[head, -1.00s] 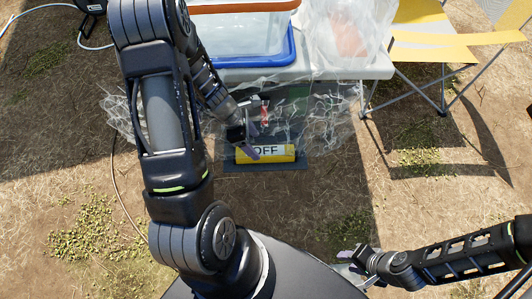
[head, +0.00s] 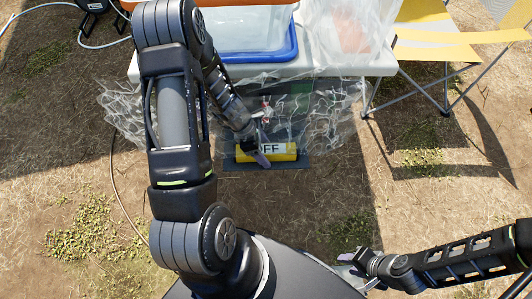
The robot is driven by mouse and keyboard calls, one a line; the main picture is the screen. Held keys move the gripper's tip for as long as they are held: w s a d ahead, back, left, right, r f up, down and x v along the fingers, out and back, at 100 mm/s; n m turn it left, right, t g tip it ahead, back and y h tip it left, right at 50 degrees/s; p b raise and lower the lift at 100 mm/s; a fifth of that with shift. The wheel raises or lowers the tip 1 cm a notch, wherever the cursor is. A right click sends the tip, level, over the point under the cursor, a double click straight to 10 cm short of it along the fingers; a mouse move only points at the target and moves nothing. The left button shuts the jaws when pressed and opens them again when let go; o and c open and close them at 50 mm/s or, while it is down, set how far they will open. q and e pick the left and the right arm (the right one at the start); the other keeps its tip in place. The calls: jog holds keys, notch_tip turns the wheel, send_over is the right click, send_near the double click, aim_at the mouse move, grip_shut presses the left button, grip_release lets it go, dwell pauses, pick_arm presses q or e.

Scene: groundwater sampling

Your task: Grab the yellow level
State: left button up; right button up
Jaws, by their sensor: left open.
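A yellow block with a white label reading "OFF" (head: 284,152), the only yellow item of that kind, lies on a dark flat base under the table's front edge. My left gripper (head: 262,147) is open and in front of the block's left part as seen from above. One purple-grey finger crosses the label and covers its first letter. I cannot tell whether it touches the block. My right gripper (head: 352,257) is low at the right, well away from the block; its opening is unclear.
A white table (head: 345,67) with crumpled clear plastic (head: 345,110) hanging from it stands behind. A blue-rimmed clear bin (head: 250,35) is on it. A yellow folding chair (head: 440,45) is at the right. Dry open ground lies in front.

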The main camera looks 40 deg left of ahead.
pick_arm(q)
jog(key=shift+c, duration=0.4)
grip_shut()
dwell(0.7)
